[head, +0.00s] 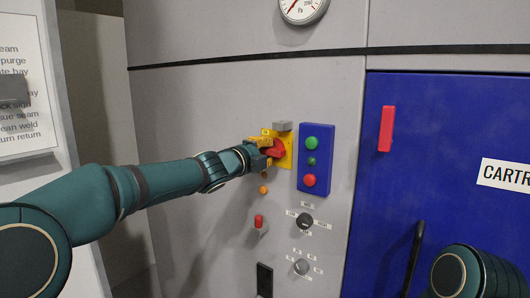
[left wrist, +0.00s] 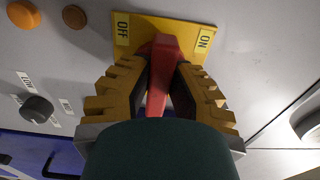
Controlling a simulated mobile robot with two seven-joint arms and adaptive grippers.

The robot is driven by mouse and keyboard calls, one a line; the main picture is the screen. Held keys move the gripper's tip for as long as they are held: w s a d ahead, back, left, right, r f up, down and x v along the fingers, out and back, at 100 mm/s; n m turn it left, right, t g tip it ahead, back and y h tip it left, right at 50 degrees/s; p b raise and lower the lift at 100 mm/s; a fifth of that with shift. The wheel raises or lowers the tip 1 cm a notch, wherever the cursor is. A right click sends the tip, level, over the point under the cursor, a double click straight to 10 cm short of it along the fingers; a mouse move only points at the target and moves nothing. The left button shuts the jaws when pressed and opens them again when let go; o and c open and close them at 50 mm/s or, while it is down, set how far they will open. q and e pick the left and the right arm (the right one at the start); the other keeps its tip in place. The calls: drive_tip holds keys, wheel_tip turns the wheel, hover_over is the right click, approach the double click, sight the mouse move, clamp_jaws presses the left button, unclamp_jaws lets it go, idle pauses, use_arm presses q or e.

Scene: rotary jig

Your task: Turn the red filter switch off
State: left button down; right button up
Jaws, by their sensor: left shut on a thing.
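The red filter switch (head: 276,148) is mounted on a yellow plate (head: 287,160) on the grey cabinet. In the left wrist view the red handle (left wrist: 162,62) stands between the OFF label (left wrist: 122,29) and the ON label (left wrist: 204,40); its exact setting is hard to read. My left gripper (head: 266,150) is at the switch, with its yellow fingers (left wrist: 158,88) on either side of the red handle, shut on it. The handle's lower end is partly hidden by the gripper. My right arm shows at the lower right of the head view, but its gripper is out of view.
A blue box (head: 316,158) with green and red buttons sits just right of the switch. Below are an orange button (head: 263,190), a red-tipped toggle (head: 259,222) and black knob (head: 305,220). A blue door (head: 440,140) with a red handle (head: 386,128) is further right.

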use_arm(q)
drive_tip(key=c, duration=0.9)
unclamp_jaws()
drive_tip(key=shift+o, duration=0.2)
drive_tip(key=v, duration=1.2)
wheel_tip(320, 180, down, 34)
drive_tip(key=s+n+g+y, duration=0.3)
drive_tip(key=n+g+y, duration=0.15)
drive_tip(key=n, duration=0.95)
drive_tip(key=s+a+f+n+g+y, duration=0.2)
drive_tip(key=s+f+n+g, duration=0.6)
drive_tip(key=s+f, duration=1.6)
drive_tip(key=n, duration=0.5)
drive_tip(key=shift+s, duration=0.4)
